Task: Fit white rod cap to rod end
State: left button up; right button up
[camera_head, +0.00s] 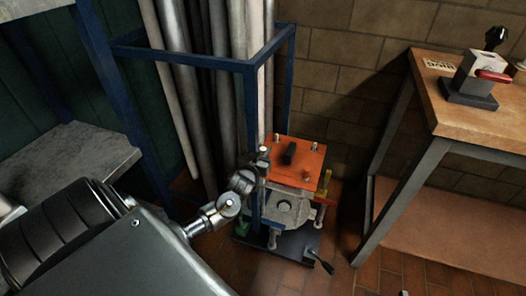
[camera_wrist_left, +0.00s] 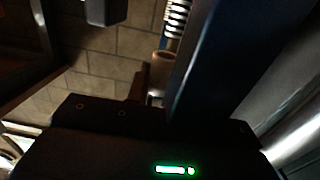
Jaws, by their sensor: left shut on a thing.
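My left arm comes in from the lower left of the head view. Its gripper (camera_head: 262,161) is beside the blue rack post, at the left edge of the orange plate. It is shut on a small pale piece, which looks like the white rod cap (camera_head: 264,150). In the left wrist view a pale, short cylinder (camera_wrist_left: 162,62), likely this cap, shows beside the lower end of a coiled or threaded rod (camera_wrist_left: 177,18). I cannot tell whether they touch. Most of the fingers are dark or hidden. My right gripper is not in view.
The orange plate (camera_head: 309,158) sits on a grey flange assembly with a dark base (camera_head: 297,247). A blue rack (camera_head: 204,60) holds several long grey tubes behind my gripper. Brick floor is open between.

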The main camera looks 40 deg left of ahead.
pick_arm(q)
jog(key=shift+p, duration=0.8)
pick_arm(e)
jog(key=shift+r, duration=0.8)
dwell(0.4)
pick_arm(q)
jog(key=shift+f+b, duration=1.4)
jog(key=shift+f, duration=0.75)
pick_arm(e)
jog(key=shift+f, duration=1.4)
pick_arm(q)
jog(key=o, duration=1)
jog(key=shift+o, duration=0.2)
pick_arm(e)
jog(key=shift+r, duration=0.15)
